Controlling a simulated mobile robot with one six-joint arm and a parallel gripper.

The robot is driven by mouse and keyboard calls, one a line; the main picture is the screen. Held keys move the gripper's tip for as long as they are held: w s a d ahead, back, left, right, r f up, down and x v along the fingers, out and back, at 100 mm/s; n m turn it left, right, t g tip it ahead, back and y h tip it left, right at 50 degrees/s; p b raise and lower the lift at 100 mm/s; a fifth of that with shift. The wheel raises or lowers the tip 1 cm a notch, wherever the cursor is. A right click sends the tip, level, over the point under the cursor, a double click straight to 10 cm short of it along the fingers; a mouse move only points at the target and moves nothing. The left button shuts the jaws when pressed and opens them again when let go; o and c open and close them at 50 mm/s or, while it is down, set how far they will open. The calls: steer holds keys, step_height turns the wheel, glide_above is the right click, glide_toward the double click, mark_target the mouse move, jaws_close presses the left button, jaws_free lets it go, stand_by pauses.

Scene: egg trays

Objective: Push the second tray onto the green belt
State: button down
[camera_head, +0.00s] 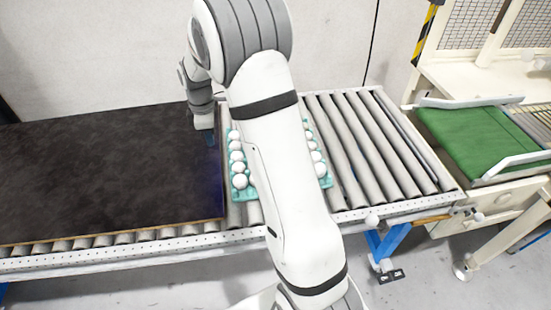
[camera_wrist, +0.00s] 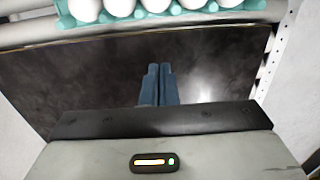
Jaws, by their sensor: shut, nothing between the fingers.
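A teal egg tray (camera_head: 237,187) with white eggs sits on the roller conveyor, partly hidden behind my arm in the head view. Its near edge also shows at the top of the wrist view (camera_wrist: 186,19). My gripper (camera_wrist: 158,68) is shut and empty, with its fingers over the dark board and pointing toward the tray, apart from it in the picture. In the head view my gripper (camera_head: 209,138) is at the left side of the tray, near the board's right edge. The green belt (camera_head: 465,142) is at the right, beyond the end of the rollers. I see only one tray.
The dark board (camera_head: 100,175) covers the left part of the conveyor. Bare rollers (camera_head: 375,150) lie between the tray and the green belt. White guide rails (camera_head: 515,163) flank the belt. A wall stands behind the conveyor.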

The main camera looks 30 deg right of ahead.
mark_target(217, 166)
step_height(217, 166, down, 9)
steer(key=b, duration=0.5)
